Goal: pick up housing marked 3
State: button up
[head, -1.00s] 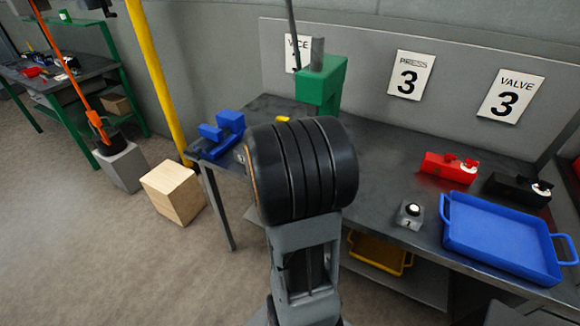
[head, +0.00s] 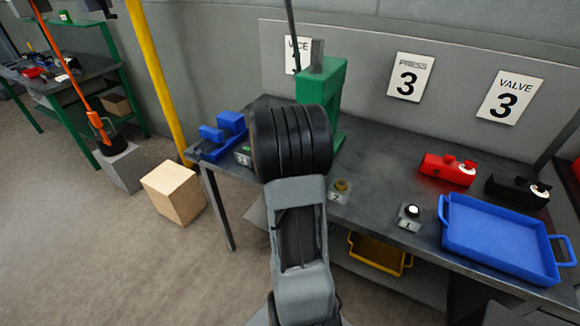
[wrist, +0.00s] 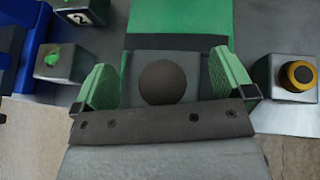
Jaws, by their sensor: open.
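In the head view a small grey block (head: 243,155) stands beside the blue vice, left of my black wrist; its mark is too small to read surely, possibly a 3. In the wrist view a grey block with a green top (wrist: 54,62) stands left of my gripper. My gripper (wrist: 165,82) is open, its two green-padded fingers apart. A dark round ball (wrist: 162,82) shows between the fingers; I cannot tell what it belongs to, or whether they touch it. In the head view my wrist hides my fingers.
Blocks marked 2 (head: 340,191) and 1 (head: 410,216) stand along the bench's front. A green press (head: 321,82) stands behind my wrist, a blue vice (head: 222,136) to the left. A blue tray (head: 500,240) and red unit (head: 447,170) are at right.

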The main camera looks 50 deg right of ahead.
jog(key=shift+c, duration=0.5)
jog(key=c, duration=1.2)
jog(key=shift+c, duration=0.6)
jog(key=shift+r, duration=0.15)
